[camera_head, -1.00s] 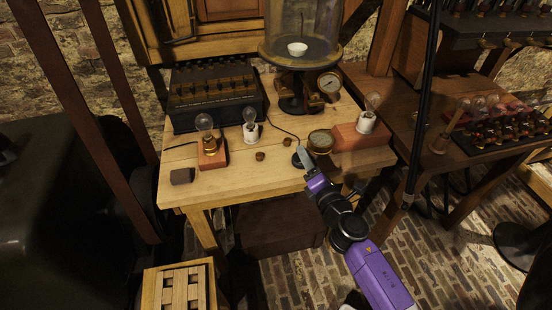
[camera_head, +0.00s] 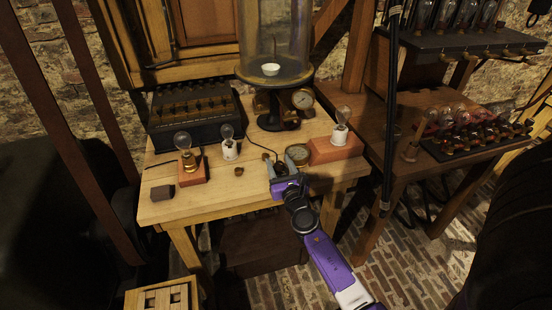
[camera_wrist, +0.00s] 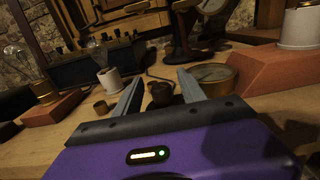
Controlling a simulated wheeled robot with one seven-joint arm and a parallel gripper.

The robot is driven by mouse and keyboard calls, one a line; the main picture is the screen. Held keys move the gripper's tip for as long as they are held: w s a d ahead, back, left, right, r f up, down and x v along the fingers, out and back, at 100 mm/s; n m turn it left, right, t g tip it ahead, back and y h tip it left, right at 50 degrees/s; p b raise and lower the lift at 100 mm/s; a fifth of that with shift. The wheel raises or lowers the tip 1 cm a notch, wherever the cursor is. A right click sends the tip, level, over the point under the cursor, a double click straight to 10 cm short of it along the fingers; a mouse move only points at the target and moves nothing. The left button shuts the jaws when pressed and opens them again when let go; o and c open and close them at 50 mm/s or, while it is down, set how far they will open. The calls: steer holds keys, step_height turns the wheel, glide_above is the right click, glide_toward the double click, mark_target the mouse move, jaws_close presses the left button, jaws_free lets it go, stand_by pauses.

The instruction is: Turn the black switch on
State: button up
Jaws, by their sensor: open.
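A small dark round switch (camera_wrist: 161,93), with a thin black wire at its back, sits on the wooden table (camera_wrist: 60,150). In the wrist view it is between the two grey fingers of my gripper (camera_wrist: 161,78), near their tips, with gaps visible at both sides. In the head view my gripper (camera_head: 281,166) is at the table's front part, open, with its fingers either side of the switch, which is mostly hidden there. I cannot tell the switch's on or off position.
A brass gauge (camera_head: 297,153) is close by the right finger. A red block with a bulb (camera_head: 335,150) stands further right. A small brass knob (camera_head: 239,170) and bulbs (camera_head: 229,148) are to the left. A glass bell jar (camera_head: 274,40) stands behind.

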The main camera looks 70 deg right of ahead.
steer(key=shift+x, duration=1.55)
jaws_close()
